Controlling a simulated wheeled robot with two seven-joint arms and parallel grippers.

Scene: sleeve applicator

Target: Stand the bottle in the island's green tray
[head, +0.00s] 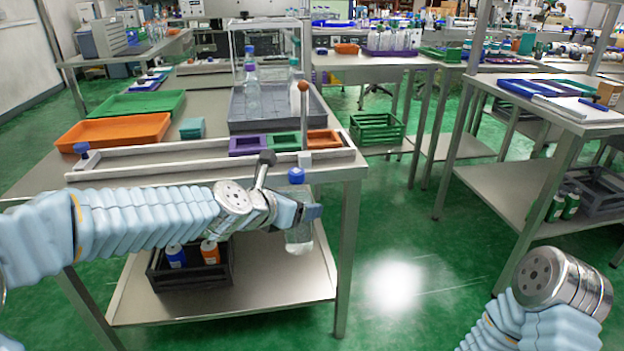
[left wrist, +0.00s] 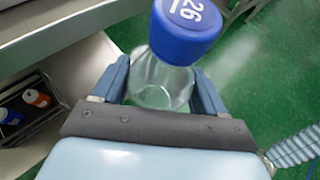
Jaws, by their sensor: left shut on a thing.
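The bottle is clear with a blue cap; its body (head: 299,238) hangs upright in front of the near table's right end, above the lower shelf's edge. My left gripper (head: 306,212) is shut on it, below the cap. In the left wrist view the bottle (left wrist: 158,82) sits between both fingers of the gripper (left wrist: 162,88), and its cap reads 26. A large green tray (head: 138,104) lies on the near table at left, behind an orange tray; it looks empty. My right arm shows at the lower right, but its gripper is out of the picture.
The orange tray (head: 116,131) and a small teal box (head: 192,128) lie near the green tray. A grey tray (head: 318,108) holds bottles at the table's back right. A rail with small bins (head: 248,146) runs along the front. A black crate (head: 190,276) with cans stands below.

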